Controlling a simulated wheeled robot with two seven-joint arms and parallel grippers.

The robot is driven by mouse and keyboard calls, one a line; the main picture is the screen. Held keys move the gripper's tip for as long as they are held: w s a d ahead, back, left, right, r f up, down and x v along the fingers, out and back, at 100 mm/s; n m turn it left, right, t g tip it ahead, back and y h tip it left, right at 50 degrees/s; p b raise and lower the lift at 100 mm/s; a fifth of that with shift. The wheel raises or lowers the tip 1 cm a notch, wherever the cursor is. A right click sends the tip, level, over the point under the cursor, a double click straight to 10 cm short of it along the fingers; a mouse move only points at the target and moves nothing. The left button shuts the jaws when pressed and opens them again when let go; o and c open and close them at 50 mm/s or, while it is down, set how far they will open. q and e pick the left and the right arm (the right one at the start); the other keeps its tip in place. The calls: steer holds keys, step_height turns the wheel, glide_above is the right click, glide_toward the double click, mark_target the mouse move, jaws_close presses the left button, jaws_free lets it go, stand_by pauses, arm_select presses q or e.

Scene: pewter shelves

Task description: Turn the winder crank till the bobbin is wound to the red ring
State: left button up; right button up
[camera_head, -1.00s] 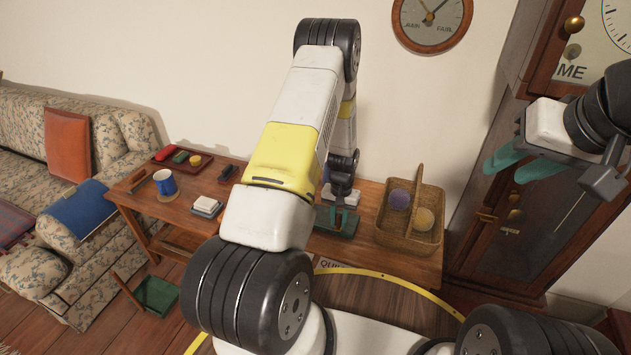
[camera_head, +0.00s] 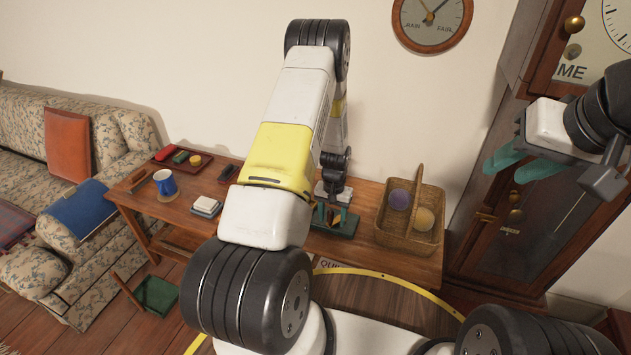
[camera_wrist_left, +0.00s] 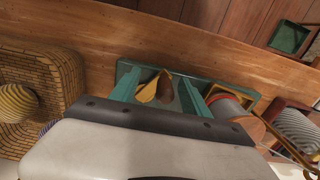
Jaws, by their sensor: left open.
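The winder has a green base (camera_head: 338,226) on the wooden table, partly hidden by my left arm. In the left wrist view its base (camera_wrist_left: 215,82) lies beyond my left gripper (camera_wrist_left: 157,84). The teal fingers are open on either side of the yellow crank (camera_wrist_left: 147,92) and its brown knob (camera_wrist_left: 166,88); I cannot tell if they touch. A grey, red-edged round part (camera_wrist_left: 228,103), perhaps the bobbin, sits to the right. How full it is cannot be made out. My left gripper (camera_head: 333,210) is over the winder in the head view. My right gripper (camera_head: 521,164) is open, empty and raised.
A wicker basket (camera_head: 408,238) with two yarn balls stands right of the winder. A tall clock (camera_head: 520,225) stands at right.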

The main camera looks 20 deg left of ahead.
arm_select(q)
steer(key=shift+r, duration=4)
steer(key=shift+r, duration=0.4)
steer(key=s+d+r+t+h, duration=0.15)
steer(key=s+r, duration=0.25)
steer(key=r, duration=0.9)
steer(key=s+d+r+t, duration=0.1)
steer(key=s+r+t, duration=0.15)
steer(key=r, duration=1.15)
steer(key=s+r+t, duration=0.1)
steer(key=s+r, duration=0.4)
steer(key=s, duration=0.4)
steer(key=s+d+r+t, duration=0.1)
steer(key=s+r, duration=0.4)
steer(key=s, duration=0.4)
steer(key=shift+s+d+r+h, duration=0.15)
steer(key=shift+d+r+h, duration=0.15)
steer(key=shift+r+h, duration=0.1)
